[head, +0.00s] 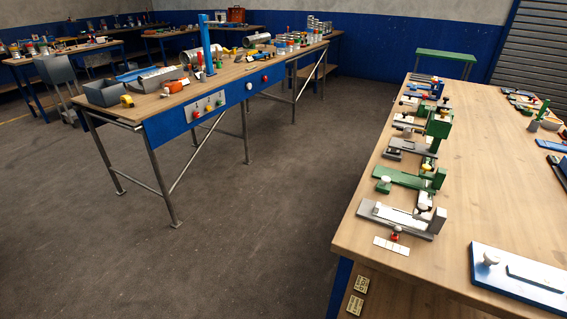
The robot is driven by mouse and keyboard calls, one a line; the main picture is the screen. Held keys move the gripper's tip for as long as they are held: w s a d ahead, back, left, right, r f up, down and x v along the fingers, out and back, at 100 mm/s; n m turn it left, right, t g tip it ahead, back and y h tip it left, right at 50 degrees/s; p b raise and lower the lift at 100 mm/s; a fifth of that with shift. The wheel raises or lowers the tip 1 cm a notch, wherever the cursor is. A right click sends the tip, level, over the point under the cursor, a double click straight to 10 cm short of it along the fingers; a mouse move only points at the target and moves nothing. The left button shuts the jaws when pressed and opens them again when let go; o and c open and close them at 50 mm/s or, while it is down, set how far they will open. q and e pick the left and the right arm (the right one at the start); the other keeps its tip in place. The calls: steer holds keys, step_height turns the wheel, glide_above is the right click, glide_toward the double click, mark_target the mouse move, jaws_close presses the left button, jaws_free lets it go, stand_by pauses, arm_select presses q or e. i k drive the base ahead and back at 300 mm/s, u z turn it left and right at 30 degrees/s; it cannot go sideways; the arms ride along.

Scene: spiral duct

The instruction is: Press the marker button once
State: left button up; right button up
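Neither of my grippers shows in the head view. No control in view can be surely told as the marker button. A grey control panel (207,106) on the blue front of the left workbench carries several small knobs or buttons, among them a red one (195,114) at its left end. Two round controls, a dark-centred one (249,86) and another (265,79), sit further right on the same blue front. Two small tan plates with dark lettering, an upper one (361,284) and a lower one (355,305), lie below the right bench's top; their lettering is too small to read surely.
The right workbench (450,200) holds a row of clamp-like fixtures (405,180) and a blue-edged plate (515,275). The left workbench (180,98) carries grey bins, tools, cans and a blue post (205,45). Bare dark floor (265,200) lies between the benches. A green stool (445,56) stands behind.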

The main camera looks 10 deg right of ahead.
mark_target(421, 207)
steer(key=z, duration=0.85)
steer(key=k, duration=0.15)
steer(key=z, duration=0.4)
